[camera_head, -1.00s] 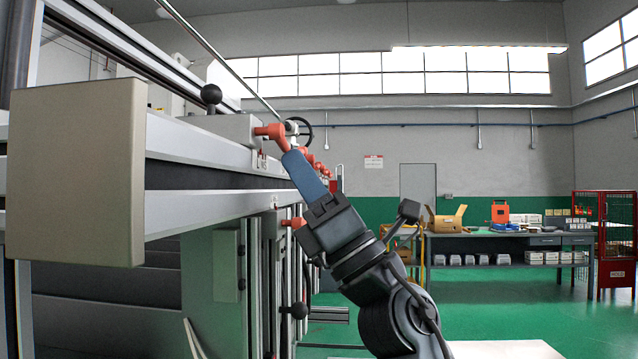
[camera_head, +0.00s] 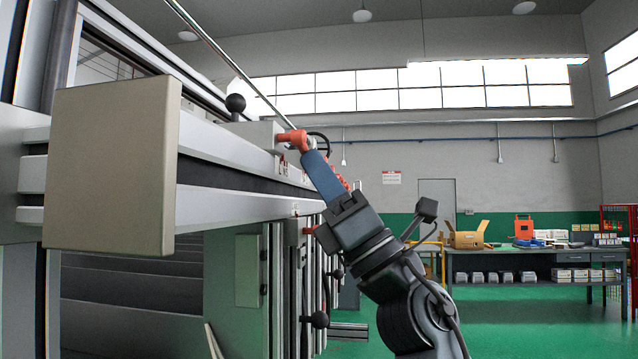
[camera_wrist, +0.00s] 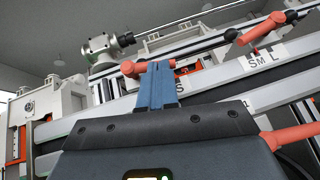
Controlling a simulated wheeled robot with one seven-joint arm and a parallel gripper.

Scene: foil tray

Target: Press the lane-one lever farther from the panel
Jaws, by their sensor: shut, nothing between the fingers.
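An orange lever (camera_head: 293,137) sticks out from the upper rail of the machine in the head view. The same lever (camera_wrist: 131,69) lies across the tip of my fingers in the wrist view. My gripper (camera_head: 313,158) is shut, with its blue fingers together and nothing between them. In the wrist view the fingertips (camera_wrist: 158,68) overlap the lever and seem to touch it; contact is hard to confirm. A second orange lever (camera_wrist: 262,28) is at the upper right, by an "S M L" label (camera_wrist: 265,61). Another orange lever (camera_wrist: 292,135) is at the lower right.
A beige end panel (camera_head: 110,165) closes the near end of the rails. A black ball knob (camera_head: 236,103) stands above the upper rail. A metal rod slants down toward the lever. Lower orange and black knobs (camera_head: 320,320) are below. Open green floor lies to the right, before a workbench (camera_head: 530,256).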

